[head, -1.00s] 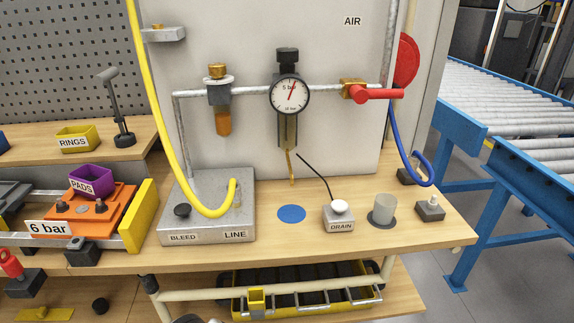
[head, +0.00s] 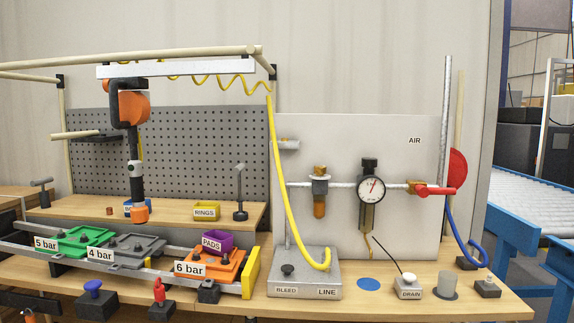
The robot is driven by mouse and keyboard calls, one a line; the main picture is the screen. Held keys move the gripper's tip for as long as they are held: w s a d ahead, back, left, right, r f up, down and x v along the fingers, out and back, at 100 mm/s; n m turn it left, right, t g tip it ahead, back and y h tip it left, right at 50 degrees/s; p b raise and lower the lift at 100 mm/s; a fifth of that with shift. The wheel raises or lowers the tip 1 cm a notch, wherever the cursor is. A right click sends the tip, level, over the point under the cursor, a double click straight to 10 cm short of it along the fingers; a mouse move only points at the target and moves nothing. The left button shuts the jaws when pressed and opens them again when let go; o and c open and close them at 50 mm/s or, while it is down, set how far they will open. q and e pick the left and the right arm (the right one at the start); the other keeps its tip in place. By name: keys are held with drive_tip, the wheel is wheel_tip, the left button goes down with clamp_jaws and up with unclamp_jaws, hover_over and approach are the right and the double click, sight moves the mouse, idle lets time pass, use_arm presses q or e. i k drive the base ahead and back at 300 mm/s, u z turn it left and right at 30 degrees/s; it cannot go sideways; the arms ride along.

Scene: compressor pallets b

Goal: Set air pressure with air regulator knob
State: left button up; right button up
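The air regulator knob (head: 369,163) is black and sits on top of the regulator, above the round white pressure gauge (head: 371,190) with a red needle. The needle points up and slightly right; its exact reading is too small to tell. A red lever valve (head: 433,190) is on the pipe at right. A filter with an amber bowl (head: 320,206) is at left. Neither of my grippers shows in the head view.
Green, grey and orange plates labelled 5 bar (head: 46,244), 4 bar (head: 100,254) and 6 bar (head: 190,268) lie on a rail at left. A BLEED/LINE block (head: 303,280), yellow hose (head: 284,190) and DRAIN button (head: 408,279) stand before the panel. A blue conveyor (head: 515,245) is at right.

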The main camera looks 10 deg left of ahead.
sight(368, 163)
drive_tip(key=z, duration=1.3)
drive_tip(key=i, duration=1.1)
drive_tip(key=u, duration=0.45)
drive_tip(key=i, duration=0.75)
drive_tip(key=u, duration=0.6)
